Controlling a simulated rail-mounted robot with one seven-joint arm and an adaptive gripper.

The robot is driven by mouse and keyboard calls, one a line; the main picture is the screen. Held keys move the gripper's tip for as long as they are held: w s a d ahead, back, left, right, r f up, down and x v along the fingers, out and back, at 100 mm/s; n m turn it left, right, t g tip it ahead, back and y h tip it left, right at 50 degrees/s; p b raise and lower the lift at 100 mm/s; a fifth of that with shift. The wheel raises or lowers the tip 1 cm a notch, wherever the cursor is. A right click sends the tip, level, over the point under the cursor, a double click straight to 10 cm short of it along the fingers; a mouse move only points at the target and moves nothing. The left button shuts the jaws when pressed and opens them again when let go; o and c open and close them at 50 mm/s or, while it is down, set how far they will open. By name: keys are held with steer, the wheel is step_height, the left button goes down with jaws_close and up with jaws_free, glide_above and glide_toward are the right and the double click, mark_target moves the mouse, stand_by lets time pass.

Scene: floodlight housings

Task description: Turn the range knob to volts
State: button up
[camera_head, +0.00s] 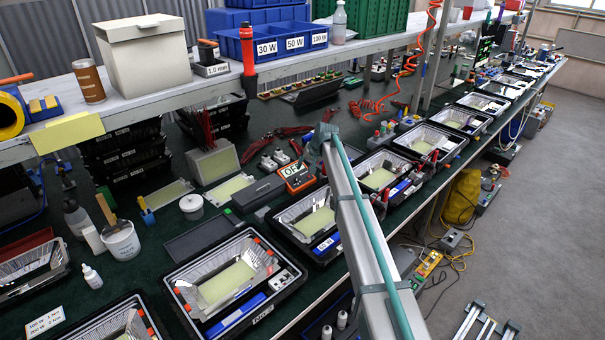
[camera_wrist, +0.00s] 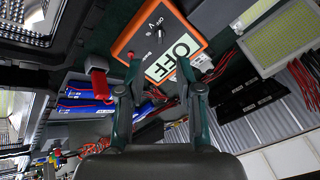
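The orange-framed multimeter (camera_wrist: 128,42) shows in the wrist view, with a white display (camera_wrist: 175,60) reading OFF. Its small dark range knob (camera_wrist: 160,34) sits on the dark face, close to printed OFF and V marks; where its pointer is set is too small to tell. In the head view the multimeter (camera_head: 296,178) stands tilted up on the bench, left of my arm. My gripper (camera_wrist: 159,66) is open in the wrist view, with nothing between its fingers. The fingertips point toward the multimeter's display side; contact cannot be told.
Floodlight housings (camera_head: 232,280) line the bench's front edge. A dark box (camera_head: 257,193) lies left of the multimeter. A shelf (camera_head: 190,85) with bins runs above the bench.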

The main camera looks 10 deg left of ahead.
mark_target(297, 180)
steer(key=p+x, duration=0.3)
steer(key=x, duration=0.7)
steer(key=shift+w+a+f, duration=0.15)
steer(key=shift+w+f, duration=0.05)
steer(key=shift+f, duration=0.15)
steer(key=shift+c, duration=0.3)
jaws_close()
